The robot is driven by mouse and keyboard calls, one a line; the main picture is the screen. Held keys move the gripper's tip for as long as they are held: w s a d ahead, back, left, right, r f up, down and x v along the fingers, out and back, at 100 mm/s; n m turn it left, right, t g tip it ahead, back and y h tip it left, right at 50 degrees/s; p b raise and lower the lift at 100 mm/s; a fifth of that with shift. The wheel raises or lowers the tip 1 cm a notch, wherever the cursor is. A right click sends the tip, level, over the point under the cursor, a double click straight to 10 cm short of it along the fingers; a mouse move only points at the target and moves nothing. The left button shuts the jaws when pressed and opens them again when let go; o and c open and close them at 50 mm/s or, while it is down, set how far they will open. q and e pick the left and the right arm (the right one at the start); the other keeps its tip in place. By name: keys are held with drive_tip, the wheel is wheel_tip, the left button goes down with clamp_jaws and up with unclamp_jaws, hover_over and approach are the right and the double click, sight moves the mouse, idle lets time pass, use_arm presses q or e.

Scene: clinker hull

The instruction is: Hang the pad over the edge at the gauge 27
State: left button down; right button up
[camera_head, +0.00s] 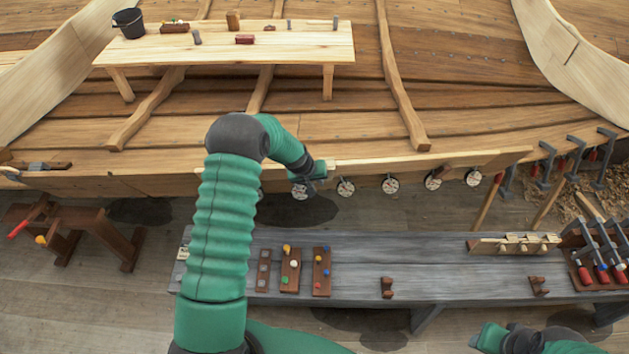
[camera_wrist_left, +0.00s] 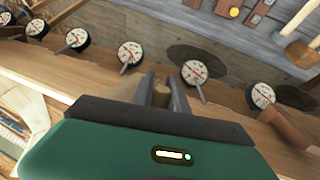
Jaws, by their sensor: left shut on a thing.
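My left gripper (camera_head: 312,182) is at the hull's plank edge (camera_head: 400,165), above a round white gauge (camera_head: 300,193). In the left wrist view its fingers (camera_wrist_left: 163,96) are shut on a small brown piece, mostly hidden between them, which appears to be the pad. It is over the edge, between two gauges (camera_wrist_left: 130,52) (camera_wrist_left: 194,72); whether it touches the edge I cannot tell. More gauges (camera_head: 346,187) (camera_head: 390,184) (camera_head: 432,180) (camera_head: 473,177) line the edge; their numbers are too small to read. My right gripper (camera_head: 488,338) is low at the right, its fingers unclear.
A grey bench (camera_head: 430,264) holds wooden boards with coloured knobs (camera_head: 321,272) and a rack of clamps (camera_head: 598,262). Clamps (camera_head: 573,155) grip the edge's right end. A pale table (camera_head: 300,48) with a bucket (camera_head: 129,22) stands behind. Floor shows between hull and bench.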

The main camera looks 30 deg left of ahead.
use_arm(q)
drive_tip(key=shift+d+f, duration=0.2)
drive_tip(key=c, duration=1.6)
unclamp_jaws()
drive_tip(key=shift+a, duration=0.1)
drive_tip(key=shift+o, duration=1.3)
drive_tip(key=shift+a, duration=0.15)
drive_tip(key=shift+o, duration=0.5)
drive_tip(key=shift+w+a+f, duration=0.15)
drive_tip(key=shift+a, duration=0.1)
use_arm(e)
drive_tip(key=shift+w+a+f, duration=0.1)
drive_tip(key=shift+a+f, duration=0.1)
drive_tip(key=shift+a, duration=0.05)
use_arm(q)
drive_tip(key=b+v, duration=0.3)
drive_tip(key=v, duration=1.3)
drive_tip(key=shift+a+r, duration=0.15)
drive_tip(key=shift+r, duration=0.15)
use_arm(e)
drive_tip(key=f, duration=0.3)
drive_tip(key=shift+d, duration=0.25)
